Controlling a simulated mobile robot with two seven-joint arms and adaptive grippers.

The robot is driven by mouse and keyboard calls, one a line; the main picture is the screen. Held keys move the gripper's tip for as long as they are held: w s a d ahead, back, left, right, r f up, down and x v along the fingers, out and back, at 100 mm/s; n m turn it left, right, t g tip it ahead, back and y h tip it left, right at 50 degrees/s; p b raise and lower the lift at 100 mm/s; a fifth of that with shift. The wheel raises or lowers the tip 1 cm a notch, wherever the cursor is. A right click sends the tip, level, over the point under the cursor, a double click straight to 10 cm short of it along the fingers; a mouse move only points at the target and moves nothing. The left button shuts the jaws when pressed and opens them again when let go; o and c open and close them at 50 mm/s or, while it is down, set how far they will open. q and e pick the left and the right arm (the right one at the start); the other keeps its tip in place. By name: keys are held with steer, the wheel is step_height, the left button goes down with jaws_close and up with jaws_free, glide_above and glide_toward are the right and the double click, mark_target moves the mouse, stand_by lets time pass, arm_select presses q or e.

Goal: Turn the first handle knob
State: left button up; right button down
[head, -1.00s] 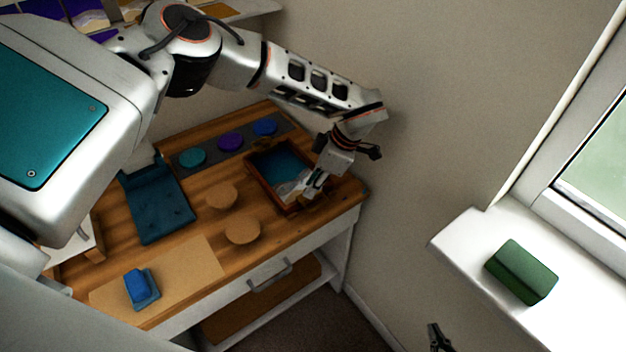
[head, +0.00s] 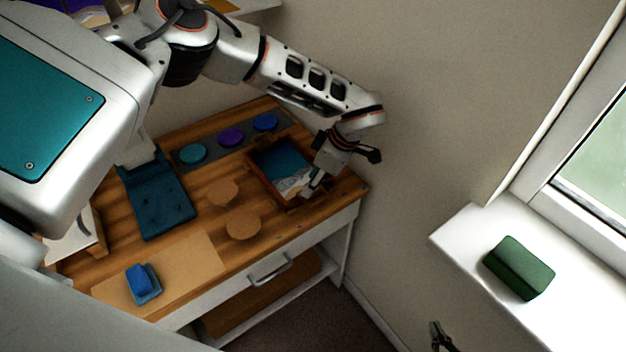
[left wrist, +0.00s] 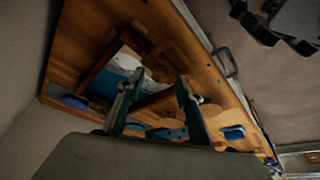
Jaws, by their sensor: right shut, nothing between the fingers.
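A brown wooden tray (head: 258,176) with a blue-and-white inside stands near the table's right end; the left wrist view shows it too (left wrist: 101,62). A brown bracket-like handle (left wrist: 178,55) lies beside its end in the left wrist view; I cannot make out a separate knob. My left gripper (head: 310,188) is low over the tray's near right corner. Its fingers stand apart in the left wrist view (left wrist: 155,95), with no object seen held; contact with the handle cannot be told. My right gripper (head: 440,340) is shut and empty, partly cut off at the bottom edge.
The wooden table (head: 300,228) carries round cork mats (head: 243,225), coloured discs (head: 231,138), a dark blue folder-like object (head: 165,208) and a blue block (head: 138,280). A drawer pull (head: 270,271) juts from its front. A green block (head: 518,267) sits on the windowsill.

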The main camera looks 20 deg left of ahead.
arm_select(q)
steer(key=shift+r, duration=0.1)
steer(key=v, duration=1.1)
steer(key=shift+d+r, duration=0.15)
steer(key=shift+r, duration=0.25)
